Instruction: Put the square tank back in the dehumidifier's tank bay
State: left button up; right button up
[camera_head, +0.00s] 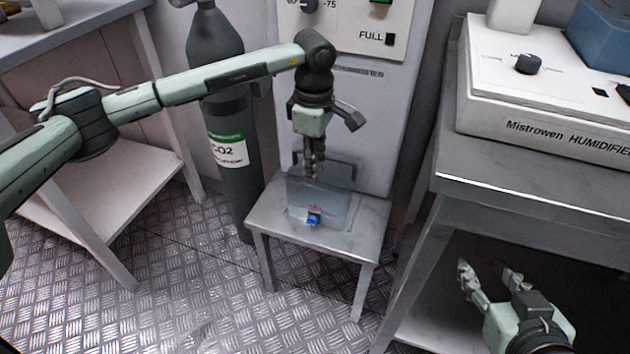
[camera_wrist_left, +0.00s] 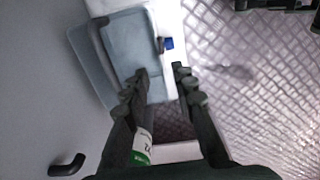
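The translucent blue-grey square tank (camera_head: 335,208) stands on a small grey stool (camera_head: 357,244), before the dehumidifier (camera_head: 365,125). It has a dark handle (camera_head: 345,160) and a small blue part (camera_head: 313,219) low on its front. The left wrist view shows the tank (camera_wrist_left: 130,45) at upper left and its blue part (camera_wrist_left: 167,44). My left gripper (camera_head: 312,172) points down just over the tank. Its fingers (camera_wrist_left: 162,70) are apart, with nothing visibly held; contact with the tank is unclear. My right gripper (camera_head: 487,271) is open and empty at lower right. I cannot make out the tank bay.
A dark CO2 cylinder (camera_head: 222,110) stands left of the stool. A pale table (camera_head: 85,180) is further left. A grey bench (camera_head: 530,190) with a Mistrowen humidifier (camera_head: 550,105) is on the right. The patterned metal floor (camera_head: 200,285) before the stool is clear.

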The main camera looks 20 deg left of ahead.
pick_arm(q)
notch_tip(320, 180, up, 2)
jog(key=shift+r, duration=0.25)
dwell(2.2)
